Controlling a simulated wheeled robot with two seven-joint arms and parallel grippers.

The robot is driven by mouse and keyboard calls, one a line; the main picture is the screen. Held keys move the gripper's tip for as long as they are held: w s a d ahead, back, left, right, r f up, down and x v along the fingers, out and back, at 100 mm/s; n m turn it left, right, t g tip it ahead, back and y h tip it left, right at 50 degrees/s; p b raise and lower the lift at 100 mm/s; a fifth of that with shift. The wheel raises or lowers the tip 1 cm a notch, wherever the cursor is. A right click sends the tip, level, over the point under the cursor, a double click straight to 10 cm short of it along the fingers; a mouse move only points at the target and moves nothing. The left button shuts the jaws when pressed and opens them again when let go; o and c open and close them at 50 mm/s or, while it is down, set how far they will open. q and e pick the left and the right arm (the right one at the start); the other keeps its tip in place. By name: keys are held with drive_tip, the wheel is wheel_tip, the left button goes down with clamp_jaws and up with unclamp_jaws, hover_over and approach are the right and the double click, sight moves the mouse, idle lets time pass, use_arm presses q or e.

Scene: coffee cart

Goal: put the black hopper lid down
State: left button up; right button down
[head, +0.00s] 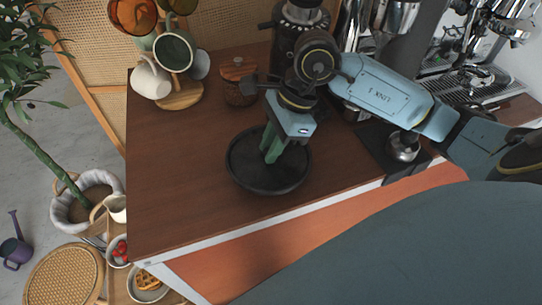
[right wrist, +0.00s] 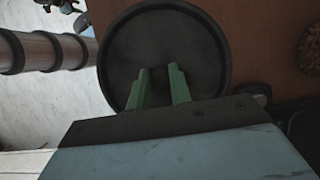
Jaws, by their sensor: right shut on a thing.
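The black hopper lid (head: 243,172) is a wide round dark disc with a raised rim, over the front part of the wooden counter. It also fills the upper middle of the right wrist view (right wrist: 125,55). My right gripper (head: 270,155) points down at its middle. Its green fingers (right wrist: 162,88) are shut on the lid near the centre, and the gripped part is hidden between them. The lid looks about level. I cannot tell whether its underside touches the counter. My left gripper is not in view.
The wooden counter (head: 175,190) is clear left of the lid, and its front edge (head: 235,228) is close. Behind stand a jar with a wooden lid (head: 238,70), a mug stand (head: 182,97) and a dark grinder (head: 290,40). A metal tamper (head: 403,147) stands at right.

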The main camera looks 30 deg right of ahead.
wheel_tip(320, 180, down, 4)
drive_tip(key=shift+r, duration=0.25)
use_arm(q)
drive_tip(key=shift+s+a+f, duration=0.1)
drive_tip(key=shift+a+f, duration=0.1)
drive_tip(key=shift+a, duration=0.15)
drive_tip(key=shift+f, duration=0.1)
use_arm(e)
drive_tip(key=shift+f, duration=0.1)
drive_tip(key=c, duration=1.3)
unclamp_jaws()
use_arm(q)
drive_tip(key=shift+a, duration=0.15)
